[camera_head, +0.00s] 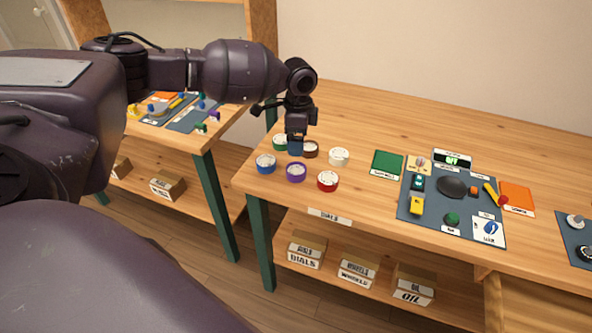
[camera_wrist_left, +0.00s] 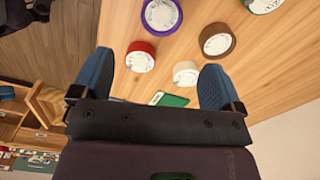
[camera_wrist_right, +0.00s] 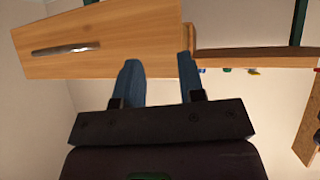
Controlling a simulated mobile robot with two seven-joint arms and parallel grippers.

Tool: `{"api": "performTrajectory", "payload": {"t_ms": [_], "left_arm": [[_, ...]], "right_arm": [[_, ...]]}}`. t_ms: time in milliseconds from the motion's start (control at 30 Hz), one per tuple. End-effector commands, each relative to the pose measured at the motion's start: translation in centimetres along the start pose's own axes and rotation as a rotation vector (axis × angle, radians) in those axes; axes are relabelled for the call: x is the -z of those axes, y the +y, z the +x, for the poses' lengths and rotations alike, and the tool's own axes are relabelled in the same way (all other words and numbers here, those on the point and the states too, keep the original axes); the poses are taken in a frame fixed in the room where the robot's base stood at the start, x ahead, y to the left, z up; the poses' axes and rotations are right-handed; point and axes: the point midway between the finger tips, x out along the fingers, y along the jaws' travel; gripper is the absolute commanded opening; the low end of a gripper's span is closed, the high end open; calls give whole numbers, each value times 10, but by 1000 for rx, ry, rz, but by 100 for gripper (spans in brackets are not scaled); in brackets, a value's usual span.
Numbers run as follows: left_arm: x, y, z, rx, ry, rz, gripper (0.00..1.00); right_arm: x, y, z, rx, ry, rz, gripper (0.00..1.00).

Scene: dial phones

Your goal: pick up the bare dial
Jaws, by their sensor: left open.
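The bare dial, plain cream with a white face, lies on the workbench (camera_head: 360,107) at the right end of the back row of dials (camera_head: 339,157). In the left wrist view the bare dial (camera_wrist_left: 186,74) lies between the fingers, nearer the right finger. My left gripper (camera_head: 296,150) hangs over the left part of the dial group, left of the bare dial, and partly covers the brown dial (camera_head: 311,149). In its wrist view the left gripper (camera_wrist_left: 158,70) is open and empty. My right gripper (camera_wrist_right: 160,64) has its fingers apart with nothing between them; the head view does not show it.
Near the bare dial are a red dial (camera_head: 327,181), a purple dial (camera_head: 296,172), a blue dial (camera_head: 265,163) and a green dial (camera_head: 280,142). A green mat (camera_head: 387,164) and a dark mat (camera_head: 453,214) with a phone and small parts lie to the right.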

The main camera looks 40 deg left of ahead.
Motion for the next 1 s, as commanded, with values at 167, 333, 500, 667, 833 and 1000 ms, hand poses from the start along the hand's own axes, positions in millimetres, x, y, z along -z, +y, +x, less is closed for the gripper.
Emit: {"api": "performTrajectory", "payload": {"t_ms": [167,333,500,667,833,1000], "left_arm": [[0,0,20,-2,-1,2,92],[0,0,46,-1,0,1,92],[0,-1,58,2,1,1,92],[0,-1,77,2,0,1,92],[0,-1,99,2,1,1,92],[0,-1,106,4,3,1,92]], "right_arm": [[-6,5,1,-3,-10,-15,36],[-9,4,2,-1,-14,-17,36],[-5,4,3,1,-4,-17,36],[-5,2,5,2,-1,-12,36],[-8,-1,7,3,-7,-4,36],[-8,-2,8,4,-5,-3,36]]}}
